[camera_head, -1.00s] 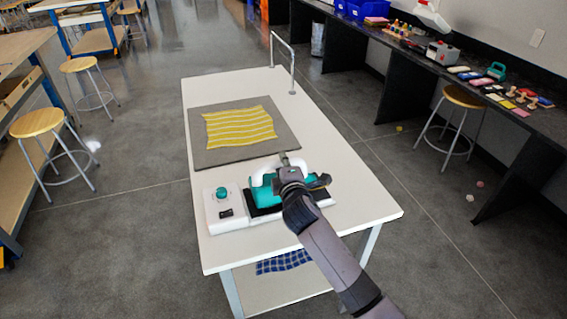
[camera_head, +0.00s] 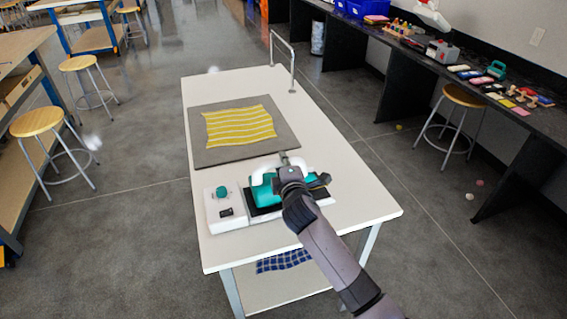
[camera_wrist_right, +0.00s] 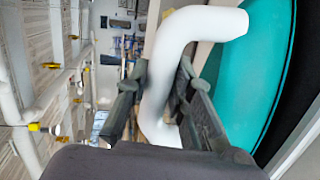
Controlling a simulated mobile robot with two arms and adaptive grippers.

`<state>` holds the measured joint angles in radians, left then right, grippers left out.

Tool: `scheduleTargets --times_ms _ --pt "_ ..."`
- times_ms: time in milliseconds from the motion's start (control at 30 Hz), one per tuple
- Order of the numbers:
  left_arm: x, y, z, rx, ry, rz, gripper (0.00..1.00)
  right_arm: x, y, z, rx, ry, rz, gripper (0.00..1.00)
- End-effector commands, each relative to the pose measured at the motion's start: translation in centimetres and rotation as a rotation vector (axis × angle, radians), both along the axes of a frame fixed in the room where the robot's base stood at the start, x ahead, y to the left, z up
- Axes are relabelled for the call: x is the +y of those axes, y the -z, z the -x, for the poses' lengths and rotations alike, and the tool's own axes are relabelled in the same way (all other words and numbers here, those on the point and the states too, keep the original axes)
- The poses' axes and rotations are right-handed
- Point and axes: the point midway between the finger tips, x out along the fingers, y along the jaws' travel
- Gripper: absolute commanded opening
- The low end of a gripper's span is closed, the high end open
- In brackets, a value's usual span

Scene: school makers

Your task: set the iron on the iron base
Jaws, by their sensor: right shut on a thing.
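The teal iron (camera_head: 262,188) with its white handle is at the near part of the white table, over the black plate of the iron base (camera_head: 226,212). The base is a white box with a teal knob on its left part. My right gripper (camera_head: 284,160) is at the iron from the right. In the right wrist view the white handle (camera_wrist_right: 158,100) runs between the two dark fingers of my right gripper (camera_wrist_right: 155,90), with the teal body (camera_wrist_right: 250,70) beside it. My arm hides part of the iron and base, so I cannot tell whether the iron fully touches the base. My left gripper is out of view.
A grey mat (camera_head: 206,158) with a yellow striped cloth (camera_head: 240,127) lies on the white table (camera_head: 330,185) beyond the iron. A metal rail (camera_head: 292,65) stands at the far end. A blue checked cloth (camera_head: 283,261) lies on the shelf below. The table's right side is clear.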

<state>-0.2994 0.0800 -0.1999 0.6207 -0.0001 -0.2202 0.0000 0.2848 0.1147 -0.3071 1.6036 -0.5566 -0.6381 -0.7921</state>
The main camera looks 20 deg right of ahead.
Motion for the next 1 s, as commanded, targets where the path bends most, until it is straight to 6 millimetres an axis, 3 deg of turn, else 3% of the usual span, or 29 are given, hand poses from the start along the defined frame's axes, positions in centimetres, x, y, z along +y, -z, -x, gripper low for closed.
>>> scheduleTargets --times_ms 733,767,867,1000 --pt "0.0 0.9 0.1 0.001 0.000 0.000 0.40 0.0 0.9 -0.1 -0.008 -0.001 0.000 0.00" --pt "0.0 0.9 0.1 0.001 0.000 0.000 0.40 0.1 0.8 -0.1 -0.008 -0.001 0.000 0.22" --pt "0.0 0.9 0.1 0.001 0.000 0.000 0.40 0.0 0.9 -0.1 -0.007 -0.001 -0.001 0.29" --pt "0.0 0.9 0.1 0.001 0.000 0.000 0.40 0.0 1.0 -0.1 -0.004 -0.001 -0.001 0.29"
